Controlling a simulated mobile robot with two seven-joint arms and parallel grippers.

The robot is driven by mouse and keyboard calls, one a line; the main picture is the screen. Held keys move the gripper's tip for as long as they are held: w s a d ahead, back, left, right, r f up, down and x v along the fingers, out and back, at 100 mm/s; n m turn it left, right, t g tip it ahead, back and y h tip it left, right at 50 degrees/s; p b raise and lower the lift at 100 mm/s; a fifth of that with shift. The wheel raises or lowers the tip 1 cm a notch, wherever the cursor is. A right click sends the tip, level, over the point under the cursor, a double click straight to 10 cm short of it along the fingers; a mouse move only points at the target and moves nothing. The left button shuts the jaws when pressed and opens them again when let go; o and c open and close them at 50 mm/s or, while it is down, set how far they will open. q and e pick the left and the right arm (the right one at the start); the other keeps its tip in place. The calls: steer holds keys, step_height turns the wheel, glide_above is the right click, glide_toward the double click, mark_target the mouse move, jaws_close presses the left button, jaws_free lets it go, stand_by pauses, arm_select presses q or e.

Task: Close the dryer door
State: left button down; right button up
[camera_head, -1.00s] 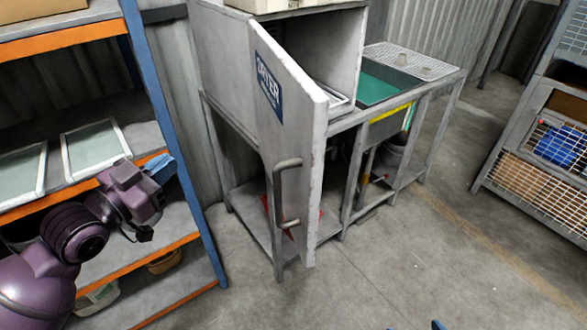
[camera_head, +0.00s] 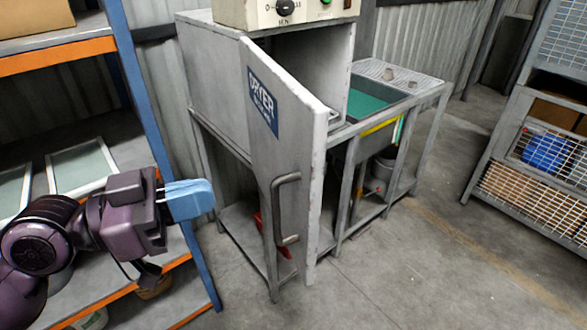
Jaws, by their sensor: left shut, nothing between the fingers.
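The dryer door (camera_head: 300,160) is a grey metal slab with a blue "DRYER" sign (camera_head: 263,102) and a bent bar handle (camera_head: 276,208). It stands open, swung out from the grey dryer box (camera_head: 212,75), whose inside shows to the right of the door. My left gripper (camera_head: 201,199) has light blue fingers, shut and empty. It is to the left of the door handle, apart from it, in front of the blue shelf post. My right gripper is not in view.
A blue and orange shelf rack (camera_head: 118,70) with glass-fronted frames stands at the left, close to my left arm. A bench with a green tray (camera_head: 370,100) adjoins the dryer. A wire-mesh rack (camera_head: 545,150) stands at the right. The concrete floor between is clear.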

mark_target(311, 169)
arm_select(q)
steer(key=p+x, duration=0.3)
steer(key=x, duration=0.8)
steer(key=shift+r, duration=0.1)
steer(key=shift+w+d, duration=0.15)
steer(key=shift+d, duration=0.6)
steer(key=shift+w, duration=0.15)
